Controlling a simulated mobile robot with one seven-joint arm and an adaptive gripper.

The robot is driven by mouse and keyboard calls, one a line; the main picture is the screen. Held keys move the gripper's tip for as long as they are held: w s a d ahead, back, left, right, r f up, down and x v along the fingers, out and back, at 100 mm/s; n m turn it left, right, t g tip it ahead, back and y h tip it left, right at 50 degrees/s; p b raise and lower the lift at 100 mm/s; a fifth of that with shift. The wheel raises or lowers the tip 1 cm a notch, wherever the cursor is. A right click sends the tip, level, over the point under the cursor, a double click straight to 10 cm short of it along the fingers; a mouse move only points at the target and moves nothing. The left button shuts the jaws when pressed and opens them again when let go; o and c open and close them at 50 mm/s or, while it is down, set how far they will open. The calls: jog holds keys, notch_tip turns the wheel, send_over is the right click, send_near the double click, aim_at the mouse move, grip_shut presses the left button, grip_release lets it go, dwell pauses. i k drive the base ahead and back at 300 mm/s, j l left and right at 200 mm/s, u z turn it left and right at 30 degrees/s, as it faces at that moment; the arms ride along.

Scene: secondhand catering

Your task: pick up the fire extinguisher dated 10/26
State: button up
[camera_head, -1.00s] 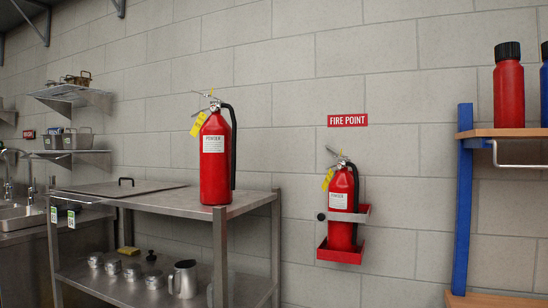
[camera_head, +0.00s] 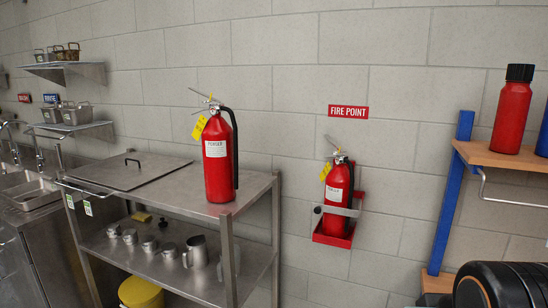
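Two red fire extinguishers with yellow tags are in view. One extinguisher (camera_head: 219,165) stands upright on the steel table top (camera_head: 180,187), near its right end. Its yellow tag (camera_head: 199,127) hangs at the neck, left of the black hose. The other extinguisher (camera_head: 338,190) sits in a red wall bracket (camera_head: 333,240) under the FIRE POINT sign (camera_head: 348,111), with its yellow tag (camera_head: 326,170) at the neck. The dates on both tags are too small to read. My gripper is not in view.
A lid (camera_head: 125,172) lies on the table; jugs and pots stand on its lower shelf (camera_head: 215,283). A yellow bucket (camera_head: 140,292) is below. A wooden shelf (camera_head: 500,158) with red and blue bottles is at right, above a black rounded object (camera_head: 500,286). Sinks are at left.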

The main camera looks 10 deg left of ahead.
aim_at(219, 140)
jog(key=i+j, duration=0.3)
jog(key=j, duration=0.15)
jog(key=i+j, duration=0.3)
jog(key=i+j+z, duration=0.1)
jog(key=i+j, duration=0.2)
jog(key=j, duration=0.25)
